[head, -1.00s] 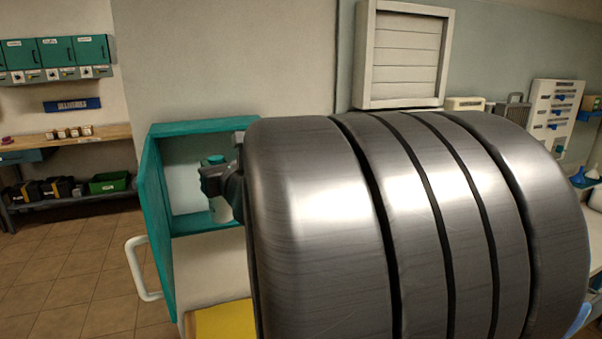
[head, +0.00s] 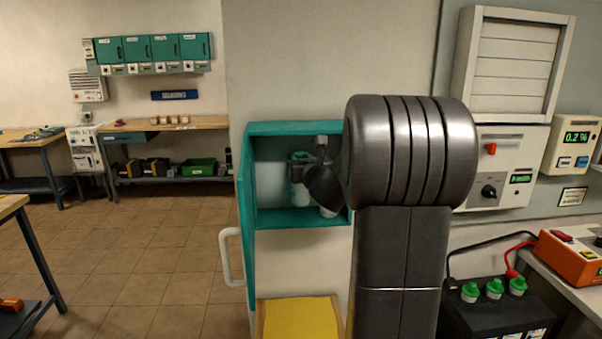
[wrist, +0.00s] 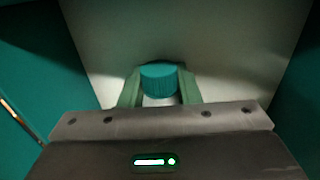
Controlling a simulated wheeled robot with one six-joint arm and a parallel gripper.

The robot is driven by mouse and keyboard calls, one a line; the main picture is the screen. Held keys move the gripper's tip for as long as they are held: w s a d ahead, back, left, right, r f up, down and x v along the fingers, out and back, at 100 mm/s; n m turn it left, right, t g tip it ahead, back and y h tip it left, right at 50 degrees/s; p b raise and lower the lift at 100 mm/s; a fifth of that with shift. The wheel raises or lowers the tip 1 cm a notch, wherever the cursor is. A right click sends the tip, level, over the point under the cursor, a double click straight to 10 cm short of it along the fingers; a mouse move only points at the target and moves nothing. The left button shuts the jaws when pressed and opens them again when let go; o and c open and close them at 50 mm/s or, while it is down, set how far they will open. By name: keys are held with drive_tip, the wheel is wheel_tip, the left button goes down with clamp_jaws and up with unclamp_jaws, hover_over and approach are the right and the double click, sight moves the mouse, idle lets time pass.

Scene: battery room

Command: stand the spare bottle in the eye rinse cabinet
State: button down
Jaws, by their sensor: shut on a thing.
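The eye rinse cabinet (head: 290,128) is a teal box on the wall with a pale back. Its teal door stands open at the left, with a white handle (head: 229,258). My gripper (head: 310,182) is inside the cabinet. In the wrist view it (wrist: 160,92) is shut on the spare bottle, whose ribbed teal cap (wrist: 159,76) shows upright between the fingers. The bottle's body is mostly hidden by the gripper. I cannot tell whether its base touches the cabinet floor (head: 285,217). My arm hides the cabinet's right side.
A yellow-topped surface (head: 300,318) lies below the cabinet. At the right are a black battery (head: 495,310) with green caps, an orange device (head: 570,258) and wall panels. A workbench (head: 190,124) stands far back left. The tiled floor at left is open.

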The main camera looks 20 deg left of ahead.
drive_tip(key=f, duration=0.3)
drive_tip(key=shift+w+a+f, duration=0.1)
drive_tip(key=shift+w+f, duration=0.15)
drive_tip(key=shift+f, duration=0.05)
drive_tip(key=shift+s, duration=0.1)
drive_tip(key=shift+f, duration=0.15)
drive_tip(key=c, duration=1.1)
unclamp_jaws()
drive_tip(key=b+v, duration=0.2)
drive_tip(key=v, duration=1)
